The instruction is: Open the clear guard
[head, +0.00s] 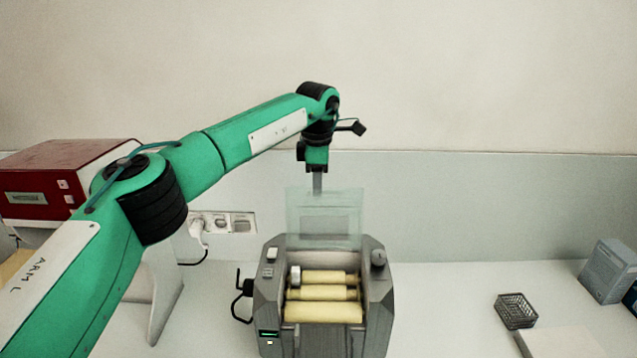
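The clear guard (325,222) stands upright at the back of the grey mill (378,300), raised off the rollers. The mill's several yellow rollers (323,311) lie uncovered between its grey side walls. My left gripper (317,184) points down at the top edge of the guard. Its fingers show as one narrow grey strip, so I cannot tell whether they are apart or whether they touch the guard. My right gripper is not in view.
A red box-shaped device (60,175) stands at the left behind my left arm. Wall sockets (222,222) with a plug are behind. A small black basket (516,310) and a grey-blue box (609,270) are at the right. The bench between mill and basket is clear.

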